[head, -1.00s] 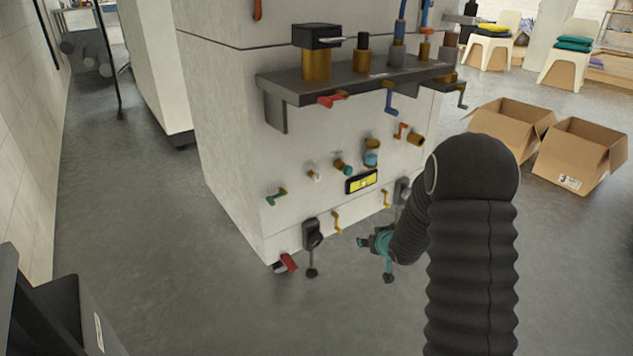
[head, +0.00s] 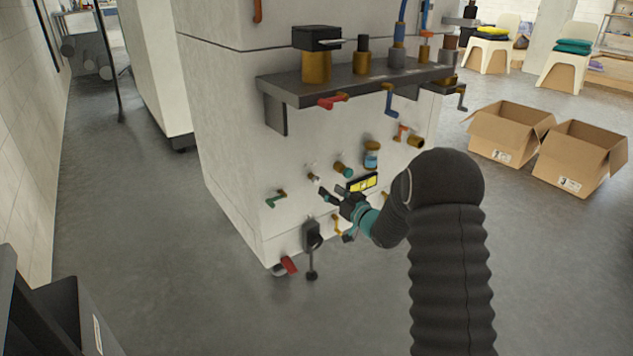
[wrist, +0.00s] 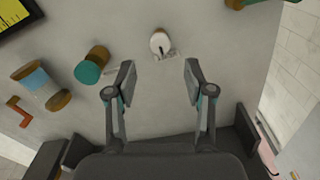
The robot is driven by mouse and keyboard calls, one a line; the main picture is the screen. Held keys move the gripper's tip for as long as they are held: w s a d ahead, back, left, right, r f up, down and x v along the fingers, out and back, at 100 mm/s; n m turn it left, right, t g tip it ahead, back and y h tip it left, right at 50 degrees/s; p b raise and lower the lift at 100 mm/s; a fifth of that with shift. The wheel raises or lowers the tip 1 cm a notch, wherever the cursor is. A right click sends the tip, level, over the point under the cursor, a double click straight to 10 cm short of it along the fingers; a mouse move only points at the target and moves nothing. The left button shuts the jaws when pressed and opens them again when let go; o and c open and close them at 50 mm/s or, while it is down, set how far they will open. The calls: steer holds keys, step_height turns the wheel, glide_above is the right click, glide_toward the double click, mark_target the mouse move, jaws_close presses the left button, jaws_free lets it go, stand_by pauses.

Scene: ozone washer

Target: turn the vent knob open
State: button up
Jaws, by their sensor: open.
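A small whitish knob (head: 314,176) sticks out of the machine's pale front panel. In the wrist view this knob (wrist: 160,42) lies straight ahead, past the fingertips and between their lines. No readable label shows which fitting is the vent knob. My gripper (head: 331,192) is close to the panel, just below and right of the whitish knob in the head view. In the wrist view my gripper (wrist: 160,82) is open and empty, with a gap between it and the knob.
A teal-ended brass knob (head: 343,170), a blue-banded fitting (head: 371,155) and a yellow display (head: 363,182) are close by. A green handle (head: 275,198) is to the left. A dark shelf (head: 350,83) juts out above. Two cardboard boxes (head: 545,145) stand on the floor at right.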

mark_target(318, 181)
steer(key=x, duration=0.8)
steer(key=shift+w+a, duration=0.1)
steer(key=shift+a, duration=0.05)
steer(key=shift+c, duration=0.2)
jaws_close()
